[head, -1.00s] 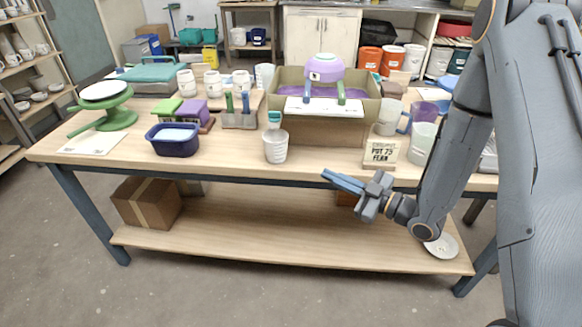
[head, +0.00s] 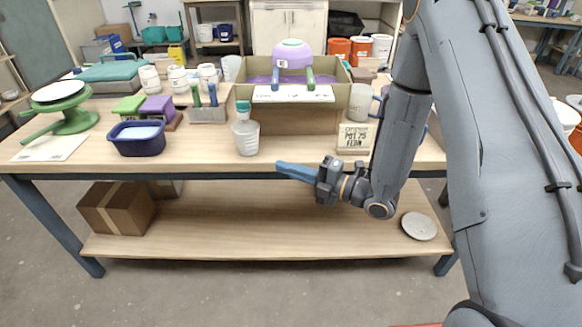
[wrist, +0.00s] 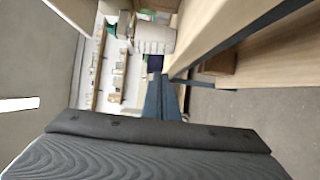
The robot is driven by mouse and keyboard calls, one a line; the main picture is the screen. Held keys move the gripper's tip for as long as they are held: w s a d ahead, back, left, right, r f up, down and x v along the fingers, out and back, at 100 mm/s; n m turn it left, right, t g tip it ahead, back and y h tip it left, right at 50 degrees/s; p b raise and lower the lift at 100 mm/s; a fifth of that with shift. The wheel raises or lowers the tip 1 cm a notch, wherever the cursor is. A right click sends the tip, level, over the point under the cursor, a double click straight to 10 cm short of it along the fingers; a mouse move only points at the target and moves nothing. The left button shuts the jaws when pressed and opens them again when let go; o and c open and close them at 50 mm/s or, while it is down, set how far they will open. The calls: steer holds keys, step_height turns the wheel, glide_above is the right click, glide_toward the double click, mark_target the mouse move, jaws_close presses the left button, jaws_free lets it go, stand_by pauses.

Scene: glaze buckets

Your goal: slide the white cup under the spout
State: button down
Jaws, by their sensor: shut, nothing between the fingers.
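A whitish translucent cup (head: 246,140) stands upright near the front edge of the table, with a teal-capped bottle (head: 242,108) just behind it. In the wrist view a pale ribbed cup (wrist: 154,38) stands by the table edge, beyond the fingers. A purple dome (head: 292,54) with a blue spout (head: 275,79) and a green spout (head: 311,79) sits on an open box (head: 300,120) behind the cup and to its right. My gripper (head: 281,166) is shut and empty, apart from the cup, in front of the table edge and to the cup's lower right. It also shows in the wrist view (wrist: 158,77).
A pale grey-white mug (head: 360,102) and a lettered sign (head: 354,137) stand right of the box, partly near my arm. A navy tub (head: 137,138) and a tool holder (head: 208,115) stand left. The tabletop between tub and cup is clear. A lower shelf (head: 290,220) runs beneath.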

mark_target(255, 147)
steer(key=p+x, duration=0.1)
steer(key=x, duration=0.5)
steer(key=shift+w+a, duration=0.2)
steer(key=shift+a, duration=0.2)
steer(key=shift+w+a+p, duration=0.2)
steer(key=shift+w+p, duration=0.15)
steer(key=shift+w, duration=0.85)
steer(key=shift+w+a, duration=0.2)
steer(key=shift+w, duration=0.4)
steer(key=shift+w+a+f+b, duration=0.1)
steer(key=shift+w+a+b, duration=0.1)
steer(key=shift+w+b, duration=0.35)
steer(key=shift+w+a, duration=0.1)
steer(key=shift+w, duration=0.25)
